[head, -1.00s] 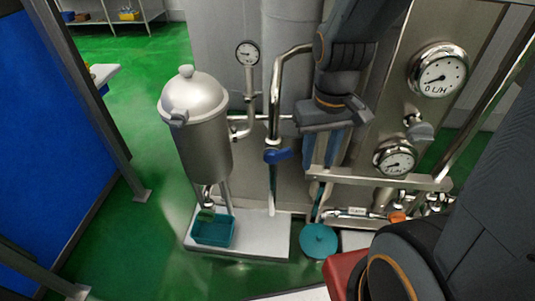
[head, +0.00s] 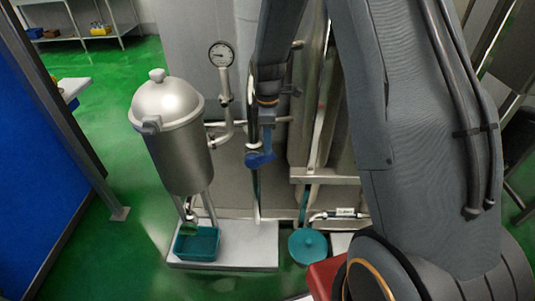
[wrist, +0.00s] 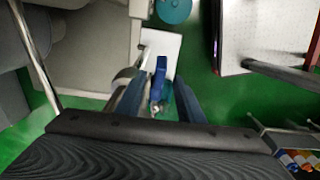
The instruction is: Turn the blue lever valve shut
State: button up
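The blue lever valve (head: 260,159) sits on the vertical pipe to the right of the steel vessel. Its handle points to the right in the head view, roughly across the pipe. My gripper (head: 267,146) is right above the handle there, and its fingertips partly overlap it. In the wrist view, the blue lever (wrist: 160,76) shows between the two dark blue fingers of my gripper (wrist: 157,95), with gaps on both sides. The fingers are open. I cannot tell whether either one touches the lever.
The steel vessel (head: 178,140) stands left of the pipe, with a pressure gauge (head: 221,54) above. A teal bin (head: 197,246) sits on the white base plate (head: 262,243). A round teal lid (head: 308,245) lies right of it.

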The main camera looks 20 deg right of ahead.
aim_at(260, 159)
jog(key=shift+f, duration=2.7)
grip_shut()
